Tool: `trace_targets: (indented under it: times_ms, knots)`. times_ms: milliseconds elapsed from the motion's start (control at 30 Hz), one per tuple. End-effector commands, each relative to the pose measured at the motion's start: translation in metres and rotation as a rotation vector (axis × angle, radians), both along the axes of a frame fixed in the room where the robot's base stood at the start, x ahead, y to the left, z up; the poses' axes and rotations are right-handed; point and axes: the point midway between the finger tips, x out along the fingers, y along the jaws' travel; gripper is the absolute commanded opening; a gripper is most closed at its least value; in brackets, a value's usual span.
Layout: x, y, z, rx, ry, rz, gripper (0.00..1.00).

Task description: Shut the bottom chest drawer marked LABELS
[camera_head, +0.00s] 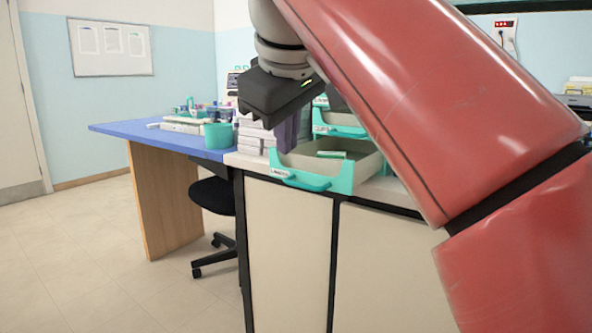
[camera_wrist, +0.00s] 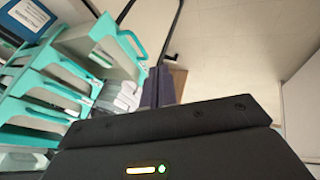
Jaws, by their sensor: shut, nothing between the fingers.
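The chest (camera_head: 340,122) is white and teal and stands on the counter, partly hidden behind my red arm. Its bottom drawer (camera_head: 312,181) is pulled out toward the front, with a teal front, a handle and a small white label too small to read. A small green-and-white item (camera_head: 331,154) lies in it. In the wrist view the open drawer (camera_wrist: 112,48) is at the upper left, seen turned. My gripper (camera_head: 262,118) is shut and empty, above and left of the drawer, not touching it.
A blue table (camera_head: 150,134) with a teal cup (camera_head: 218,135) and small supplies is farther left. A black chair (camera_head: 212,195) is below it. The floor at left is clear.

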Motion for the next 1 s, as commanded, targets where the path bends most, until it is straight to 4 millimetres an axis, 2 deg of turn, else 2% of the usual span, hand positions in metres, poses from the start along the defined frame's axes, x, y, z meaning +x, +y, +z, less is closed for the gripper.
trace_targets:
  times_ms: [500,733,1000]
  knots:
    - [0.054,0.002,-0.086,0.0,0.001,-0.003,0.0]
    - [0.078,-0.017,-0.088,0.002,0.0,-0.003,0.0]
    - [0.084,-0.022,-0.089,0.002,-0.001,-0.002,0.0]
